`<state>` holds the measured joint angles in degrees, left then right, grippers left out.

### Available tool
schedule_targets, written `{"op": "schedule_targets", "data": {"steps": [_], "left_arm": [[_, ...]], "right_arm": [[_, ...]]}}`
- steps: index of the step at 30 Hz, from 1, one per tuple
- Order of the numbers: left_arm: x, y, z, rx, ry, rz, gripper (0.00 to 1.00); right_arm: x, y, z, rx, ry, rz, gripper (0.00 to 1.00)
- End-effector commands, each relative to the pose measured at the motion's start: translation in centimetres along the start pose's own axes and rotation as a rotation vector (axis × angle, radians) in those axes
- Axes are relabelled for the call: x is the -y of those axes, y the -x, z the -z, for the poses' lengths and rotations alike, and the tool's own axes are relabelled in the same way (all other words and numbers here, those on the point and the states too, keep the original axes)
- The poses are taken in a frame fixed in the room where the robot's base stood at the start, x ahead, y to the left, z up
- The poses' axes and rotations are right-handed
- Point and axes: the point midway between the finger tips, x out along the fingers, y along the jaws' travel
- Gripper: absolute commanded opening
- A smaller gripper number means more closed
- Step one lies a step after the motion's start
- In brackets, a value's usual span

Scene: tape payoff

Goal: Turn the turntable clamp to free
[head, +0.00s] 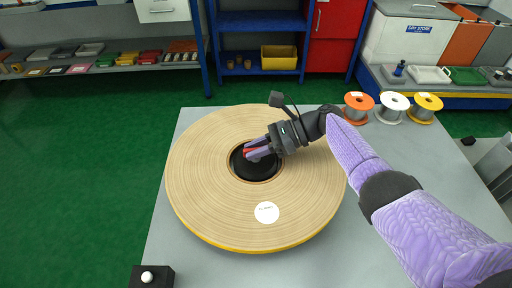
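A large round wooden-looking tape reel (205,190) lies flat on the grey table, with a white label (267,212) near its front edge. In its centre is a dark round hub (256,172), set in the reel's opening. My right gripper (250,152) reaches in from the right with its fingertips at the hub's upper part. Red and lilac show between its fingers; I cannot tell whether they close on a clamp part. The clamp itself is not clearly visible, partly hidden by the gripper. My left gripper is not in view.
A grey table (165,245) carries a black box with a white button (148,277) at its front left. Orange (358,105), white (392,106) and yellow (425,106) spools stand at the back right. Shelves with bins and a red cabinet stand behind. Green floor lies left.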

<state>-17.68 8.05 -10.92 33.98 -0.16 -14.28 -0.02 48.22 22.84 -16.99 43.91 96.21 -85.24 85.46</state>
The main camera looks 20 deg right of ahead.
Motion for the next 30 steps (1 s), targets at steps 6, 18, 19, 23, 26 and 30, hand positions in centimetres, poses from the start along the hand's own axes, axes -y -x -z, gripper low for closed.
{"op": "schedule_targets", "data": {"steps": [6,18,19,23,26,30], "left_arm": [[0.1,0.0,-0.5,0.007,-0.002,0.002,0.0],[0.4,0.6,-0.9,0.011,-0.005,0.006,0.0],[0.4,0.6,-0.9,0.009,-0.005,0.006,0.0],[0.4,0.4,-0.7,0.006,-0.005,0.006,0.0],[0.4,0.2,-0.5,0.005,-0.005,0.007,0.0],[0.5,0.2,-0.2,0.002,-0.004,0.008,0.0]], "right_arm": [[0.0,0.0,0.0,-0.001,0.0,0.001,0.53],[0.1,4.3,-0.1,-0.002,0.0,0.005,0.53],[0.1,5.1,-0.1,-0.003,-0.001,0.005,0.53],[0.1,8.0,0.1,-0.002,0.0,0.003,0.53],[0.1,9.3,0.1,-0.002,-0.001,0.002,0.53],[0.0,9.9,0.0,0.0,0.0,0.0,0.53]]}}
